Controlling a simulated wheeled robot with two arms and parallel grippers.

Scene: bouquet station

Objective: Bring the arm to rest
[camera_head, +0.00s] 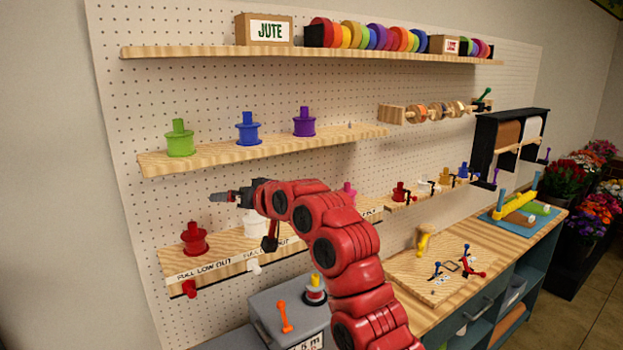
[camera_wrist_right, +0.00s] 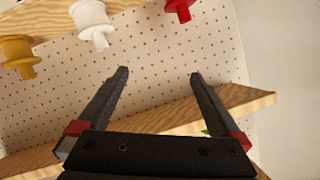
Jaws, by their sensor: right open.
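My right arm (camera_head: 345,250) is red and reaches up and left across the head view. My right gripper (camera_head: 222,196) is held in front of the pegboard, between the middle shelf and the lower shelf. In the right wrist view the gripper (camera_wrist_right: 159,73) has its two dark fingers spread wide with nothing between them. My left gripper is not in view.
Pegboard shelves surround the gripper: the middle shelf (camera_head: 215,155) with green, blue and purple spools, and the lower shelf (camera_head: 215,262) with a red spool (camera_head: 194,239). The arm hides part of the lower shelf. A grey box (camera_head: 285,310) stands below.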

